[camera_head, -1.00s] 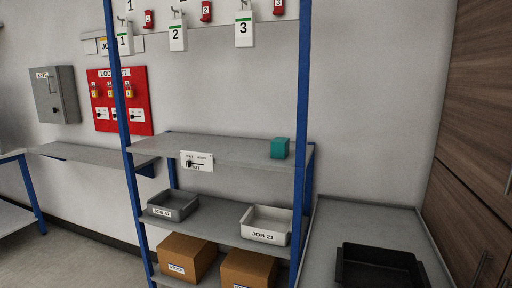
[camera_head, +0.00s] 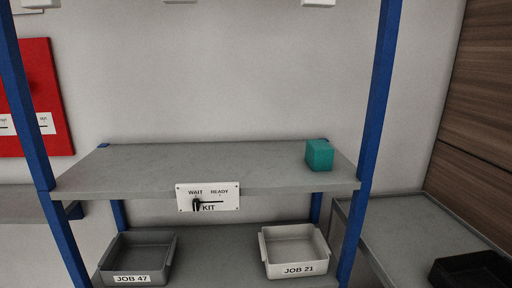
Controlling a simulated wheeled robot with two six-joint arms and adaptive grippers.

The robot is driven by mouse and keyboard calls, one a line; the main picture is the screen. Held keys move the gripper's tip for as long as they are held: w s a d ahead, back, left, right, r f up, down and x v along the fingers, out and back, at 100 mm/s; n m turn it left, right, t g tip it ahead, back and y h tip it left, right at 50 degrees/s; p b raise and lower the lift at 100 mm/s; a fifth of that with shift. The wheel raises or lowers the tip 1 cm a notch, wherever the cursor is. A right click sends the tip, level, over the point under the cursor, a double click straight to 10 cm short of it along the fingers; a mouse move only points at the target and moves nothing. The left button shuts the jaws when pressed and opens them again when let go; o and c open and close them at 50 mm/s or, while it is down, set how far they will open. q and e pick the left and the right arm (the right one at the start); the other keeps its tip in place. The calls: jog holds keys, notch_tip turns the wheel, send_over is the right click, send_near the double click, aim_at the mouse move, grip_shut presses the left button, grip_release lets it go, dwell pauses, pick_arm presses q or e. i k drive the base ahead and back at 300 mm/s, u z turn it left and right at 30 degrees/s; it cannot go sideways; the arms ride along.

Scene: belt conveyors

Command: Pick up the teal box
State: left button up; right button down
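The teal box (camera_head: 319,155) is a small cube-like block. It sits on the right end of the grey upper shelf (camera_head: 215,164), close to the right blue post. Neither of my grippers shows in the head view, and nothing is touching the box.
Blue posts (camera_head: 374,130) frame the shelf's sides. A WAIT/READY KIT plate with a black lever (camera_head: 208,197) is on the front edge. Below stand a dark JOB 47 bin (camera_head: 138,258) and a light JOB 21 bin (camera_head: 294,251). A black tray (camera_head: 472,270) sits on the right counter.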

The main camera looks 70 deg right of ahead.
aim_at(319, 155)
jog(key=i, duration=1.15)
jog(key=z, duration=4.5)
